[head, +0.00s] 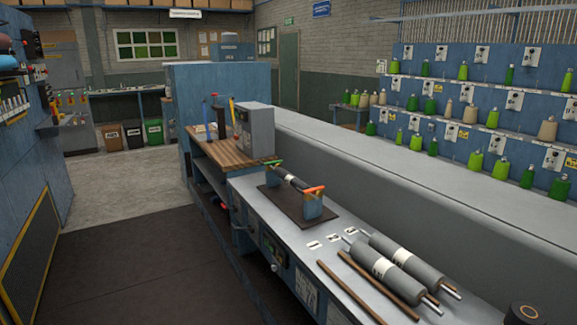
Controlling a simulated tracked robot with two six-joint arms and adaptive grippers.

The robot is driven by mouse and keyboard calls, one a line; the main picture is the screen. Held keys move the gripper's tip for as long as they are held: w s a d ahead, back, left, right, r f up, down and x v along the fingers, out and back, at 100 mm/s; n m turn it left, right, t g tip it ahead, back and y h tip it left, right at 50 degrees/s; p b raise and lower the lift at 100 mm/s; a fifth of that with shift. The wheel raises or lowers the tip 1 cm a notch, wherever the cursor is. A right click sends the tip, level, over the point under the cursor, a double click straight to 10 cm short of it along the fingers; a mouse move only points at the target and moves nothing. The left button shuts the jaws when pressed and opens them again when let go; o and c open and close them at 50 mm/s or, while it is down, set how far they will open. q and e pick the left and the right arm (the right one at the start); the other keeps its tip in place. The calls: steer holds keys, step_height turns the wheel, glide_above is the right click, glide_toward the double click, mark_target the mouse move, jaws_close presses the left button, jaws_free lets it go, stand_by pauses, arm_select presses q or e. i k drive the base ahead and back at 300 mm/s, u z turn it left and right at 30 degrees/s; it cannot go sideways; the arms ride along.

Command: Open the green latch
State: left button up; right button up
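A small stand with two blue end supports (314,207) sits on a dark mat (288,206) on the grey bench. A dark roller (291,181) with a pale band lies across the supports. The green latch (272,162) is on top of the far left support. An orange latch (312,190) is on top of the near right support. Both look roughly level, but they are too small to tell whether they are open or shut. Neither of my grippers is in view.
Two large grey rollers (384,264) and two brown rods (352,288) lie on the near bench. Small white labels lie beside the mat. A grey box (256,129) stands on the wooden top behind. The dark floor (140,260) at left is clear.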

mark_target(272, 163)
steer(key=k, duration=0.55)
steer(key=u, duration=0.15)
steer(key=i, duration=0.9)
steer(key=z, duration=0.1)
steer(key=k, duration=1.3)
steer(key=u, duration=0.7)
steer(key=i, duration=1.5)
steer(key=u, duration=0.65)
steer(key=i, duration=1.35)
steer(key=z, duration=0.55)
